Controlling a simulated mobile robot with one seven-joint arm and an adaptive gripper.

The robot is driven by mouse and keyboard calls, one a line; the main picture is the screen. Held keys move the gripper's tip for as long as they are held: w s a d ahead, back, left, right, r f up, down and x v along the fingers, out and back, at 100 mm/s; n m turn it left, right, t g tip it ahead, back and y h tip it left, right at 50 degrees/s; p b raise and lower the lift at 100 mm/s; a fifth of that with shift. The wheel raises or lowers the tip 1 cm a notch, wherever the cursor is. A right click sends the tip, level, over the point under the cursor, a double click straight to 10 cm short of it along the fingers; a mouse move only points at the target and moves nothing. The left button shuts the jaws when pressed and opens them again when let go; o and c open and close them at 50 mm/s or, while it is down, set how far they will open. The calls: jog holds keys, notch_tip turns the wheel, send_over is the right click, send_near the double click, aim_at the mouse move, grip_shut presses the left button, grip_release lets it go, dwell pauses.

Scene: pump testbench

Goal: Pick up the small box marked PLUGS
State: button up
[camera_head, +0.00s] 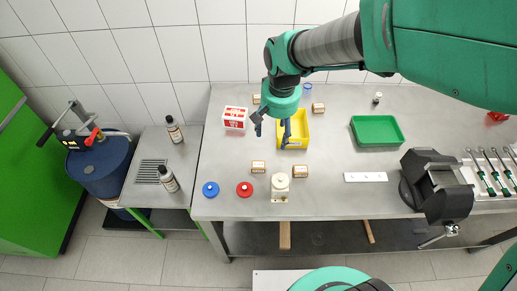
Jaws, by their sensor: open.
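Several small tan boxes with white labels lie on the grey bench, and the lettering is too small to read, so I cannot tell which is marked PLUGS. Two are near the front middle, a left box (258,167) and a right box (300,171). My gripper (272,130) is open and empty, pointing down at the left side of the yellow bin (297,144). My arm hides part of the bin.
A red-and-white box (235,118) stands left of my gripper. A blue disc (210,189), a red disc (244,189) and a cream container (280,186) line the front. A green tray (377,131), white strip (365,177) and dark vise (436,184) are right. The bench (330,200) is clear front-centre.

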jog(key=g, duration=0.1)
send_over(258, 164)
notch_tip(258, 164, down, 8)
jog(key=shift+d+r, duration=0.1)
jog(key=shift+r, duration=0.1)
jog(key=shift+f, duration=0.1)
jog(key=shift+f+b, duration=0.6)
jog(key=shift+f, duration=3.6)
jog(key=shift+f+b, duration=0.65)
jog(key=shift+f, duration=2)
jog(key=shift+c, duration=0.2)
jog(key=c, duration=1.3)
